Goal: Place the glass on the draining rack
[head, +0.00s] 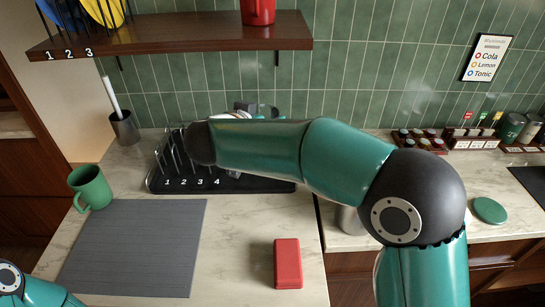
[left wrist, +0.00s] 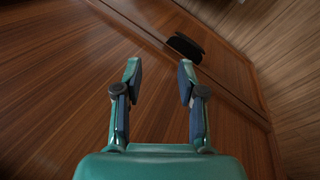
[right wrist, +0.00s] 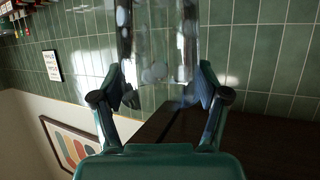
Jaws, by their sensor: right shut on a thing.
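The draining rack (head: 255,186) is a dark tray with upright wires and numbered slots, at the back of the counter. My right arm crosses in front of its right part and hides some of it. In the right wrist view a clear glass (right wrist: 160,42) stands between the fingers of my right gripper (right wrist: 160,82), which is shut on it. In the head view the arm hides most of this gripper, and I cannot make out the glass there. My left gripper (left wrist: 158,75) is open and empty, facing brown wood panels.
A green mug (head: 91,188), a grey mat (head: 135,245) and a red block (head: 287,263) are on the counter. A wooden shelf (head: 170,35) overhangs the rack. A grey holder (head: 124,128) stands left of the rack. Spice jars and cans line the right counter.

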